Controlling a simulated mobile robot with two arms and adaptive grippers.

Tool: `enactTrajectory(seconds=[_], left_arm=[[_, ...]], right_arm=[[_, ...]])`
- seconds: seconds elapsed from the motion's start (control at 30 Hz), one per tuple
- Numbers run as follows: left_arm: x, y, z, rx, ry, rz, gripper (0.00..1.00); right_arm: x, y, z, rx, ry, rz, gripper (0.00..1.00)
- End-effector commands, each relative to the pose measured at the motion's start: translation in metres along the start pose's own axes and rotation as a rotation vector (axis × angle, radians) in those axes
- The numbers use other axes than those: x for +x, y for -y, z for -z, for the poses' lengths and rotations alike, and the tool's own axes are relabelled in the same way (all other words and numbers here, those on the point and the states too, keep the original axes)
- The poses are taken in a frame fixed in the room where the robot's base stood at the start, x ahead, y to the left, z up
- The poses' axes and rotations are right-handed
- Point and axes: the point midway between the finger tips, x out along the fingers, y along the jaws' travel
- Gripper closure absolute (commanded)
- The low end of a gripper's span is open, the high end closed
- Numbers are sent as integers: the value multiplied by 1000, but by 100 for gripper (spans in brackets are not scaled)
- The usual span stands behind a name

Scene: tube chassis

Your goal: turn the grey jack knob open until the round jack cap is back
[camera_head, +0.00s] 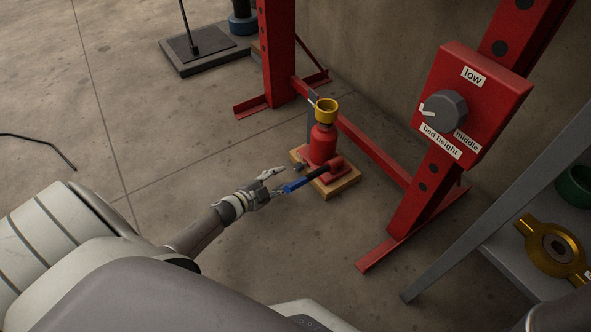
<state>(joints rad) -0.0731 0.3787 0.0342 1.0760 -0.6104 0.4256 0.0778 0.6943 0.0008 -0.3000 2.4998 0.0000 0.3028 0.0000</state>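The red jack (322,145) stands upright on a wooden block on the floor, in the middle of the view. Its round yellow jack cap (326,115) is on top. A small dark grey piece at the jack's lower left, which looks like the jack knob (300,166), is too small to read its setting. A lever with a blue grip (297,184) points left from the jack's base. My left gripper (283,180) is just left of the jack, fingers apart, by the end of the blue grip. Whether it touches the grip or knob is unclear. My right gripper is not in view.
A red steel frame (377,150) stands behind and right of the jack. Its red box has a grey bed height dial (444,110). A grey shelf (509,262) with a gold part (536,235) is at right. Floor left of the jack is mostly clear.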

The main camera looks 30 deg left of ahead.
Motion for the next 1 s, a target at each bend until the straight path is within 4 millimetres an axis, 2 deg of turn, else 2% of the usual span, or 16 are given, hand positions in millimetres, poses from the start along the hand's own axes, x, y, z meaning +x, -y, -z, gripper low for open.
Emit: enactTrajectory(seconds=[0.03,0.2,0.43,0.6,0.9,1.0], left_arm=[[12,-3,-3,3,-3,2,61],[44,-3,-4,2,-2,2,61],[74,-2,-2,2,-1,1,61],[82,-1,-1,1,0,0,61],[84,0,0,1,0,0,61],[84,0,0,1,0,0,74]], right_arm=[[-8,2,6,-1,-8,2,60],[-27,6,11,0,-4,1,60],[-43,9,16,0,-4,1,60],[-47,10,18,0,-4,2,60],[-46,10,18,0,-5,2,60],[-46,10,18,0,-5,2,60]])
